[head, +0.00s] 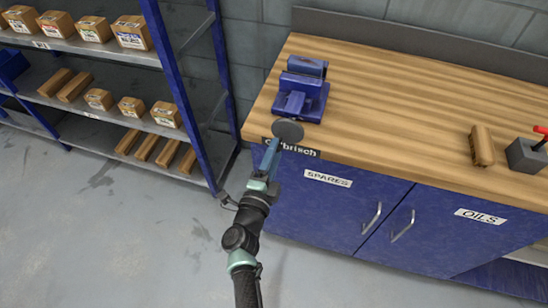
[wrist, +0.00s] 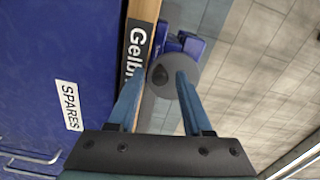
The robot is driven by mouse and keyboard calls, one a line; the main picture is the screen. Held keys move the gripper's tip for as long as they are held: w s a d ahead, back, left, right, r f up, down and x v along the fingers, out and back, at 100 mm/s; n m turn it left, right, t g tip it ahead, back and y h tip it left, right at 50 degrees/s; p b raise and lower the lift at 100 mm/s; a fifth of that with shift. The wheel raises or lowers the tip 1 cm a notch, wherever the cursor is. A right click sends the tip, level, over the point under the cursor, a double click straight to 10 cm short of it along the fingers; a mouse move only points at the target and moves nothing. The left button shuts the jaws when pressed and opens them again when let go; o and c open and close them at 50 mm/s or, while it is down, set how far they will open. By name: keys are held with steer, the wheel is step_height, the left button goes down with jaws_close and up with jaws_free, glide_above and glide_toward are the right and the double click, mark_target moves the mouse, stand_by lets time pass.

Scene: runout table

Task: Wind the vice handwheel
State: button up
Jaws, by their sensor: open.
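The blue vice (head: 302,92) sits on the near left corner of the wooden workbench. Its dark grey round handwheel (head: 288,131) is at the bench's front edge, facing my gripper. In the wrist view the handwheel (wrist: 176,62) is a grey disc beyond my fingertips, with a small dark knob (wrist: 160,76) on its left part. My gripper (head: 272,146) is just in front of and below the wheel. In the wrist view its two blue fingers (wrist: 160,82) are apart, with the knob between their tips in the picture. I cannot tell whether they touch the wheel.
The workbench (head: 400,100) has blue cupboard doors with handles below. A wooden block (head: 482,146) and a grey box with a red lever (head: 527,154) stand on its right. A blue-framed shelf (head: 180,90) with boxes stands left. The floor (head: 110,240) in front is clear.

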steer(key=m+b, duration=0.6)
steer(key=m, duration=0.8)
steer(key=shift+d, duration=0.1)
jaws_close()
